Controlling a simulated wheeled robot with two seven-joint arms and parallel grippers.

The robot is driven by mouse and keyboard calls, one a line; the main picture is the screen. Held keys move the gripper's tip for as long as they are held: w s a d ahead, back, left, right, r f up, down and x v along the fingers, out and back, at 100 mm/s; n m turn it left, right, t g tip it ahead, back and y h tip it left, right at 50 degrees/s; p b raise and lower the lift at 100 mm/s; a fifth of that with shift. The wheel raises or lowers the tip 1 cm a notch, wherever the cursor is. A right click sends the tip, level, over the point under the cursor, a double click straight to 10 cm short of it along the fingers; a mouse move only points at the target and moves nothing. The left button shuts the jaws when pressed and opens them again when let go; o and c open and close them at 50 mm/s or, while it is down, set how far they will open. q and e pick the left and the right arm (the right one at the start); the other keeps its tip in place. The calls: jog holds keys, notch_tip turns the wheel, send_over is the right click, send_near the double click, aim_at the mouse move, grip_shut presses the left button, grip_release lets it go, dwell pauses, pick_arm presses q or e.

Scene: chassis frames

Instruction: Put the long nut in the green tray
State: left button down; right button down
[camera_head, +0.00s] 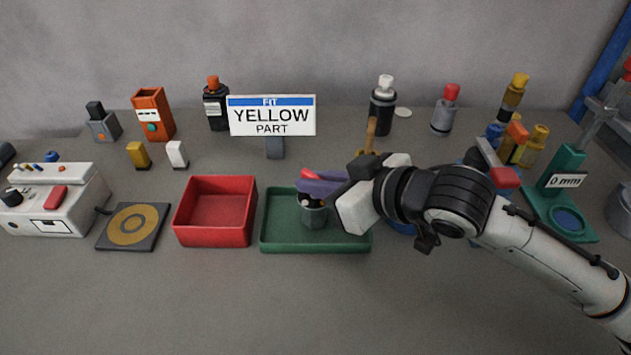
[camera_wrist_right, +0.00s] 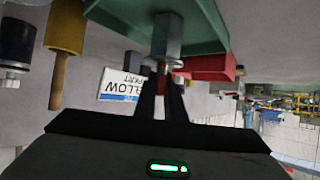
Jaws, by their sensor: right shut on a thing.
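The green tray (camera_head: 282,235) lies in the middle of the table, right of a red bin. My right gripper (camera_head: 308,200) reaches in from the right over the tray. It is shut on the long nut (camera_head: 315,217), a grey, roughly upright piece. In the right wrist view the nut (camera_wrist_right: 167,38) shows between the dark fingertips (camera_wrist_right: 163,72), with the green tray (camera_wrist_right: 208,22) behind it. I cannot tell whether the nut's lower end touches the tray floor. My gripper and wrist hide the tray's right back part. My left gripper is not in view.
The red bin (camera_head: 213,238) stands close left of the tray. A "YELLOW PART" sign (camera_head: 272,116) stands behind. A purple shape (camera_head: 322,184) is partly hidden behind my gripper. A green gauge stand (camera_head: 560,200) is at right. The front of the table is clear.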

jog(key=shift+f, duration=0.1)
jog(key=c, duration=1.8)
grip_release()
jog(key=shift+c, duration=0.2)
jog(key=shift+d+r, duration=0.1)
jog(key=shift+r, duration=0.1)
jog(key=v, duration=1.1)
jog(key=shift+s+d, duration=0.25)
jog(key=shift+s, duration=0.05)
jog(key=shift+r, duration=0.1)
